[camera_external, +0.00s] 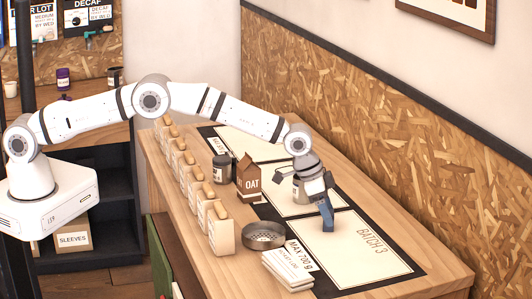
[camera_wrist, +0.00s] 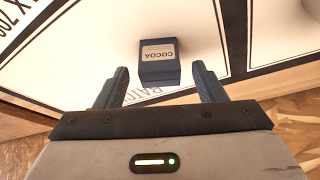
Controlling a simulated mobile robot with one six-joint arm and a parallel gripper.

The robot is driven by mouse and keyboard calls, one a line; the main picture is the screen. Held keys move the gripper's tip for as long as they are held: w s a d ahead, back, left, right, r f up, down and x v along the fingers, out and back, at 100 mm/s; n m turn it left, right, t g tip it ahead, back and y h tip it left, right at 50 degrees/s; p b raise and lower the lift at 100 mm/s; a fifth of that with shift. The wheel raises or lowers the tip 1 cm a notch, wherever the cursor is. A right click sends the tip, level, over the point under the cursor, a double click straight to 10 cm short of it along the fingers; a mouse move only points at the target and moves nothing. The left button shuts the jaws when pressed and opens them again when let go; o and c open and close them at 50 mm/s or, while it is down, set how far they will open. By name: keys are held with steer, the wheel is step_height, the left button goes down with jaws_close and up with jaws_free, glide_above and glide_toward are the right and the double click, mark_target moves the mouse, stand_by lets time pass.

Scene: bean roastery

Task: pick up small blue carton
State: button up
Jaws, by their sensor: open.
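The small blue carton (camera_wrist: 160,70) shows in the wrist view with a pale COCOA label on it. It lies ahead of and between the two fingers of my gripper (camera_wrist: 160,78), with a visible gap at each side. My gripper is open and empty. In the external view my gripper (camera_external: 321,188) points down over the right part of the mat, and the blue carton (camera_external: 326,220) shows at its fingertips on the mat. From there I cannot tell how much height is left between the fingers and the carton.
An OAT carton (camera_external: 249,183), a dark jar (camera_external: 222,170) and a row of paper bags (camera_external: 221,236) stand left. A metal tin (camera_external: 264,236) and stacked cards (camera_external: 286,268) lie in front. The BATCH 3 panel (camera_external: 365,258) is mostly clear.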

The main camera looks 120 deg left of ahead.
steer(key=shift+c, duration=0.4)
steer(key=c, duration=1)
